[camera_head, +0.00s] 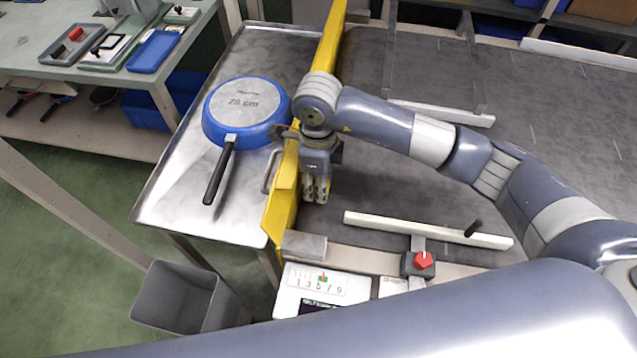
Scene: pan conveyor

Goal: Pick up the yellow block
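The yellow block (282,205) is a long upright bar at the boundary between the shiny metal table and the dark conveyor. It runs from the lower middle to the top edge of the head view. My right arm crosses in front of its middle and hides part of it. My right gripper (316,190) points down just right of the block's near part, over the dark conveyor. I see no object in its fingers, and the gap between them is too small to judge. My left gripper is not in view.
A blue pan (245,101) with a black handle lies upside down on the metal table (175,195). A white guide rail (385,223), a red knob (424,260) and a numbered control panel (318,284) are at the conveyor's near side. A grey bin (178,302) stands lower left.

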